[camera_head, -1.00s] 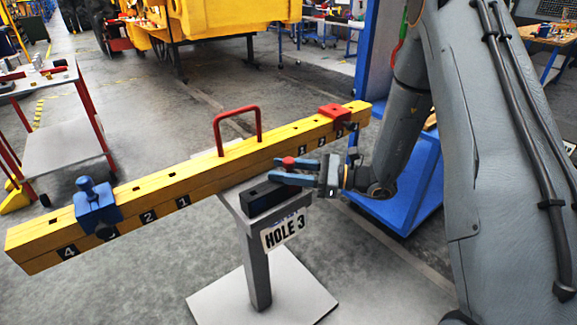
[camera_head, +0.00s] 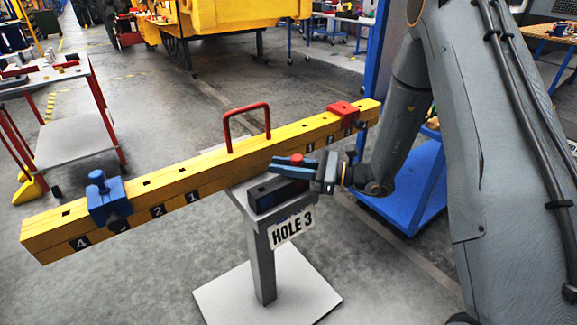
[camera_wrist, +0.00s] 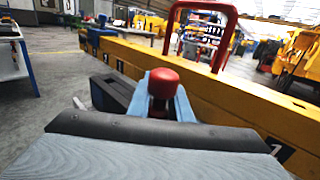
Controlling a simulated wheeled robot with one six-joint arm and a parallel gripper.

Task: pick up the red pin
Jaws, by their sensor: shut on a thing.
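The red pin (camera_head: 297,159) shows its round red head between the blue fingers of my gripper (camera_head: 292,170). The red pin's head also shows in the wrist view (camera_wrist: 163,82), upright, with a narrower red part below it. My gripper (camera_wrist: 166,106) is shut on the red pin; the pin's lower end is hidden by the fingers. The pin and fingers are just above or at the right part of a dark block (camera_head: 262,197) on top of a grey stand. I cannot tell whether the pin is clear of the block.
A yellow beam (camera_head: 180,179) with numbered holes and a red handle (camera_head: 228,132) runs close behind my gripper. A blue clamp block (camera_head: 108,201) sits on its left part and a red one (camera_head: 343,108) on its right. The grey stand carries a "HOLE 3" sign (camera_head: 292,228).

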